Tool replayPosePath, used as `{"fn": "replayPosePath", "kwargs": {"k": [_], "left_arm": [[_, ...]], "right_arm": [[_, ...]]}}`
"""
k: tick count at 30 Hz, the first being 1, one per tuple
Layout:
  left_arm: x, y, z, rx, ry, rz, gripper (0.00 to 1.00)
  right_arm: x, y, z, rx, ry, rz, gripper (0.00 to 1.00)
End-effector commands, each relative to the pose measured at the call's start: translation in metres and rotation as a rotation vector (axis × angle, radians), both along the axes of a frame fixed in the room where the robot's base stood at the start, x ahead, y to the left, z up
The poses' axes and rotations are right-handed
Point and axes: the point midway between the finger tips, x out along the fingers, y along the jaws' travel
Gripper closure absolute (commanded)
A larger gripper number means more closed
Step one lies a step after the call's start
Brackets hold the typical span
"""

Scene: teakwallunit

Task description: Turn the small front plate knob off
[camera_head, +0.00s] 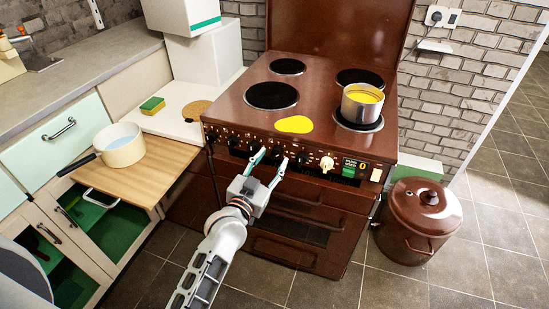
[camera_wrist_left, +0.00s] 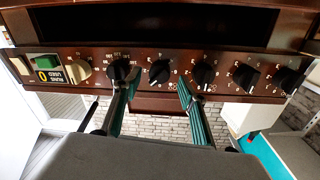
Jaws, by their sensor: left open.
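The brown stove (camera_head: 310,75) carries a row of black knobs and one cream knob (camera_head: 327,163) on its front panel. My left gripper (camera_head: 270,160) is open in front of this panel. In the left wrist view, which is upside down, its two green-padded fingers (camera_wrist_left: 155,88) are spread on either side of one black knob (camera_wrist_left: 160,72). That knob is second from the cream knob (camera_wrist_left: 80,70). I cannot tell whether the fingers touch it, nor which knob belongs to the small front plate. A pot with yellow contents (camera_head: 362,102) stands on the front right plate. My right gripper is not in view.
A yellow patch (camera_head: 294,124) lies on the stove's front edge. A white saucepan (camera_head: 120,146) stands on a pulled-out wooden board (camera_head: 155,170) at left. A brown lidded bin (camera_head: 418,222) stands right of the stove. The floor in front is clear.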

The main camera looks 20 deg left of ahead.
Motion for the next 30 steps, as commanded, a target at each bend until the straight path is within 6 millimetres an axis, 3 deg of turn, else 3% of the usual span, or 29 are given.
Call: {"fn": "replayPosePath", "kwargs": {"k": [6, 15, 20, 30], "left_arm": [[0.018, -0.002, -0.001, 0.001, 0.002, -0.001, 0.58], [0.02, -0.002, 0.0, 0.001, 0.001, -0.001, 0.58], [0.02, -0.002, 0.0, 0.001, 0.001, -0.001, 0.97], [0.019, -0.002, 0.001, -0.028, 0.001, 0.0, 0.96]], "right_arm": [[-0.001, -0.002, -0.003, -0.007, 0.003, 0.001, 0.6], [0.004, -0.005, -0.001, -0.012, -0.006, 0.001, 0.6], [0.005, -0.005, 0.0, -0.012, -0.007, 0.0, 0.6], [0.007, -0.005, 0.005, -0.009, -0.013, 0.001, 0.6]]}}
